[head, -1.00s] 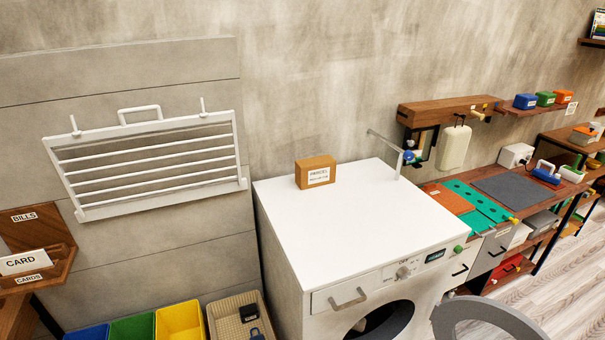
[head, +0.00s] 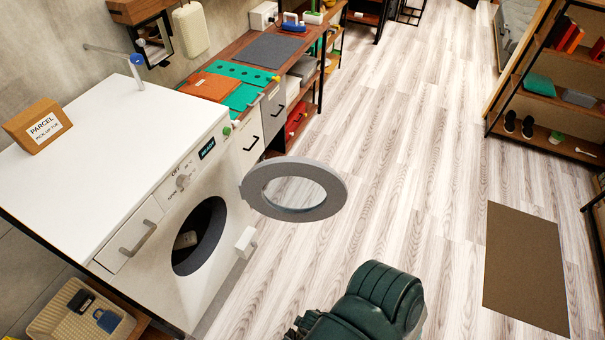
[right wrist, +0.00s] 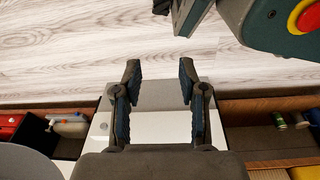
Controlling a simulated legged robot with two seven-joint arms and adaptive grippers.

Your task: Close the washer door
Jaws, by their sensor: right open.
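The white washer (head: 195,262) stands at the left in the head view, its round dark drum opening (head: 208,225) uncovered. A small pale item shows inside the drum. The washer door (head: 290,167), a grey ring with a clear middle, stands swung wide open to the right of the opening, over the floor. My right gripper (right wrist: 159,72) is open and empty in the right wrist view, with a white surface and the wood floor beyond its fingers. A grey curved piece at that view's lower left may be the door. My left gripper is not in view.
A parcel box (head: 38,126) sits on the washer top. A beige basket (head: 60,318) stands at lower left. A workbench with drawers (head: 250,143) runs beyond the washer. The wood floor (head: 420,150) is clear, with a brown mat (head: 525,265) and shelves at right.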

